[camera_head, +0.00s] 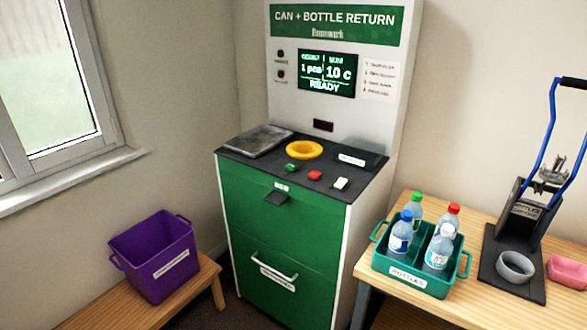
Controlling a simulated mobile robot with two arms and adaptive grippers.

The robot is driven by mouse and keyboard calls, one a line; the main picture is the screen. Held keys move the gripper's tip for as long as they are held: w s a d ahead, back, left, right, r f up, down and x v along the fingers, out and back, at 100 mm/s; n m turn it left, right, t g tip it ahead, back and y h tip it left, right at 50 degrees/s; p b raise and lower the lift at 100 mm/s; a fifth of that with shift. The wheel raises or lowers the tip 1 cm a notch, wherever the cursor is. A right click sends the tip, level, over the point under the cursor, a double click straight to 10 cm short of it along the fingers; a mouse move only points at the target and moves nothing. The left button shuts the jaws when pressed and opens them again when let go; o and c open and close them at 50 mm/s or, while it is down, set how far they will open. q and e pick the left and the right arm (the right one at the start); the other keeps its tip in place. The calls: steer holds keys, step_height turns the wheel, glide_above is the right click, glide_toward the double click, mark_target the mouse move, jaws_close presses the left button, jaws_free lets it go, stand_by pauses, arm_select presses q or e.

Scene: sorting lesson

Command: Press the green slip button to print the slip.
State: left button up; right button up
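The green button (292,167) sits on the dark top of the can and bottle return machine (228,220), left of a red button (315,174) and a white one (340,184). Nothing touches or covers it. The machine's screen (327,73) shows 1 pcs, 10 c and READY. A small dark slot (323,125) is in the upright panel below the screen. Neither of my grippers is in view.
A yellow ring (304,150) and a grey plate (258,141) are behind the buttons. At right, a wooden table holds a green crate (422,285) of several bottles and a blue-handled press (530,205). A purple bin (155,255) stands on a bench at left.

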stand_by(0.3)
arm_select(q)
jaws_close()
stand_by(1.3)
